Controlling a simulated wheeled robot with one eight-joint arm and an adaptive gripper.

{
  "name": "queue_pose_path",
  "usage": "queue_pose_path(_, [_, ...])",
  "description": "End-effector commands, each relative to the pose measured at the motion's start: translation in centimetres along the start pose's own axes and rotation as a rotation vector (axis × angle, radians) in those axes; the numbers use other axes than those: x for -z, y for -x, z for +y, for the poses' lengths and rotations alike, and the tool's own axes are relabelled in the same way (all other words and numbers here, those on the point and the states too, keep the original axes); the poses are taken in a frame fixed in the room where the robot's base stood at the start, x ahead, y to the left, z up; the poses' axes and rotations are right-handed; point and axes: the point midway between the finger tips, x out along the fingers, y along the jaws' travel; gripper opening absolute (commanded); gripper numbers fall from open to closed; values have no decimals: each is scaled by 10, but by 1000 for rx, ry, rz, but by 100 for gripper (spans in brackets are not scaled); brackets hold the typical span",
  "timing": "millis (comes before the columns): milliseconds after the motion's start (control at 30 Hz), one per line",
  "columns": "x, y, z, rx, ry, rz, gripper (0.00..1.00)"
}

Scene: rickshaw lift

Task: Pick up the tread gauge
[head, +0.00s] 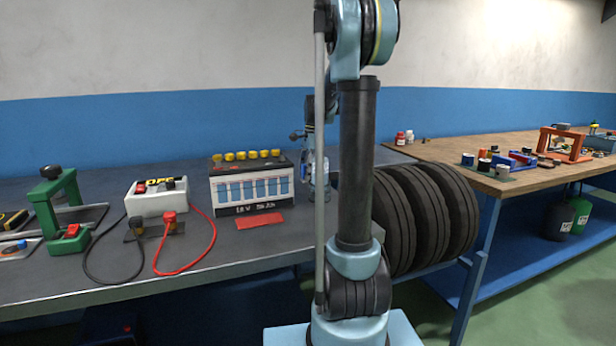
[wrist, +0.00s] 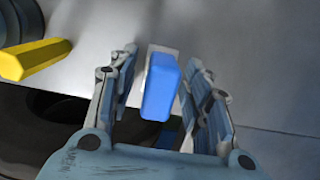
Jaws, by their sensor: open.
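A small blue piece with a pale flat part along it, which I take to be the tread gauge (wrist: 160,88), lies at the middle of the wrist view. My gripper (wrist: 161,60) is open, with one finger on each side of it and a visible gap on both sides. I cannot tell how far below or between the fingertips it is. In the head view, my gripper (head: 318,172) is over the right end of the grey bench (head: 240,255), partly behind my arm. The gauge cannot be made out there.
A yellow bar-shaped thing (wrist: 35,60) lies left of my gripper. Dark tyres (head: 430,215) stand beside the bench's right end. A battery-like box (head: 250,187), a white charger (head: 157,198) with red and black cables and a green clamp frame (head: 65,205) stand left. A wooden bench (head: 470,150) is right.

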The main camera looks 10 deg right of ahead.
Motion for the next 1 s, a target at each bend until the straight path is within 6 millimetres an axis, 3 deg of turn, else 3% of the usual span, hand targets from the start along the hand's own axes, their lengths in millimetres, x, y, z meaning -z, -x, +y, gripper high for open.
queue_pose_path(167, [0,0,0,0,1,0,45])
queue_pose_path(367, [-1,0,0,0,1,0,3])
queue_pose_path(767, [-2,6,0,0,2,0,3])
queue_pose_path(1000, [-7,43,0,0,2,0,3])
